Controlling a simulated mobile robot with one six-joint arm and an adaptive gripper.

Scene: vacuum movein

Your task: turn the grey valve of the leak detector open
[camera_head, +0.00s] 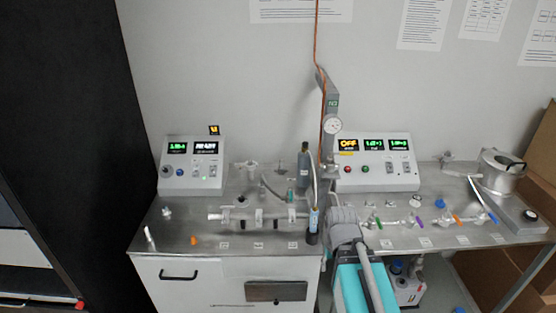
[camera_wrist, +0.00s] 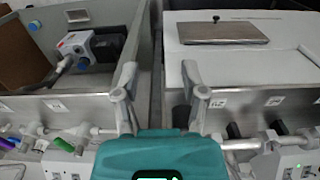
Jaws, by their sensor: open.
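My gripper (camera_wrist: 160,78) is open and empty in the wrist view, its two grey fingers apart over the gap between two benches. In the head view its fingers are hidden behind my own arm. A grey metal valve line (camera_head: 262,215) with several valves lies on the left bench; part of it shows at the right of the wrist view (camera_wrist: 255,143), beside and apart from the gripper. A second line on the right bench has green (camera_head: 378,222), purple (camera_head: 419,221), orange (camera_head: 457,218) and blue (camera_head: 492,217) handles. I cannot tell which part is the leak detector's grey valve.
A left display box (camera_head: 192,165) and a right display box (camera_head: 376,164) reading "OFF" stand at the back. A grey post (camera_head: 330,95) with a gauge (camera_head: 333,125) rises between them. A metal pot (camera_head: 500,170) stands far right. The left bench's front strip is mostly clear.

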